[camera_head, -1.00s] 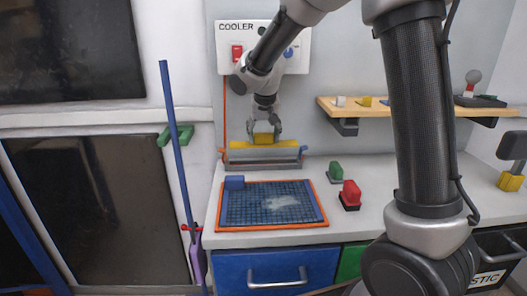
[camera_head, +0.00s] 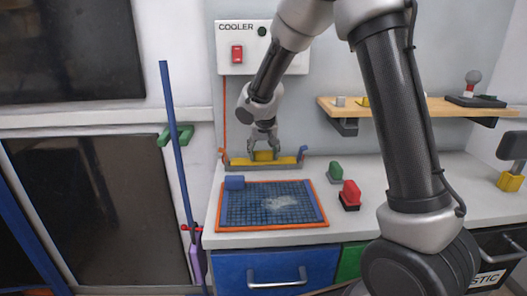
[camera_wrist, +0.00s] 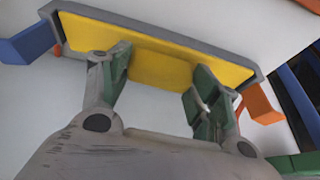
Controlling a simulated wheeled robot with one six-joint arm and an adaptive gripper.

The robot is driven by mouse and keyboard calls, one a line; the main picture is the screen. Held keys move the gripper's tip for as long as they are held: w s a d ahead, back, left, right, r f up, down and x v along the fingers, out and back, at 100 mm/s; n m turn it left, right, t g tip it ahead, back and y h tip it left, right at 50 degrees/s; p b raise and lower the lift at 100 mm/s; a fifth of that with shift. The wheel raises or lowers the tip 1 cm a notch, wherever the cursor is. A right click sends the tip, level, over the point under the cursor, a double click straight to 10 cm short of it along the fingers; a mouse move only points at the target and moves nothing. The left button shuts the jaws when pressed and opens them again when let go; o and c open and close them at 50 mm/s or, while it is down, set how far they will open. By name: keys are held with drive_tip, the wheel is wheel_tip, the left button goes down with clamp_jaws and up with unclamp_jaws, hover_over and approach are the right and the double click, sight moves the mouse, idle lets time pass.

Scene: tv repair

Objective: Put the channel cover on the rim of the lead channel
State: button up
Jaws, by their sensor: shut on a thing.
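The yellow channel cover (camera_head: 285,160) lies lengthwise over the grey lead channel (camera_head: 262,168) at the back of the bench. In the wrist view the cover (camera_wrist: 165,58) sits within the channel's grey rim (camera_wrist: 185,37). I cannot tell whether it rests on the rim all along. My gripper (camera_head: 263,150) points down and is shut on the cover's raised middle. In the wrist view my gripper's green fingers (camera_wrist: 160,80) stand against the cover; the exact grip is hidden.
A blue mesh mat in an orange frame (camera_head: 319,219) lies in front of the channel. The cooler box (camera_head: 228,55) is on the wall above. A wooden shelf (camera_head: 430,107) is at right.

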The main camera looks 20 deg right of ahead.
drive_tip(key=o, duration=1.1)
drive_tip(key=shift+r, duration=0.1)
drive_tip(key=shift+r, duration=0.35)
drive_tip(key=d+v, duration=0.1)
drive_tip(key=v, duration=0.9)
drive_tip(key=s+d+r, duration=0.3)
drive_tip(key=s+d, duration=0.2)
drive_tip(key=s, duration=0.1)
drive_tip(key=s+d+r, duration=0.4)
drive_tip(key=s, duration=0.3)
drive_tip(key=s+d, duration=0.2)
drive_tip(key=s, duration=0.4)
drive_tip(key=s+d+f+n, duration=0.1)
drive_tip(key=s, duration=0.5)
drive_tip(key=s+d+f+n, duration=0.1)
drive_tip(key=s+d, duration=0.1)
drive_tip(key=s, duration=0.5)
drive_tip(key=shift+s+d+y, duration=0.1)
drive_tip(key=shift+d+y, duration=0.2)
drive_tip(key=shift+y, duration=0.1)
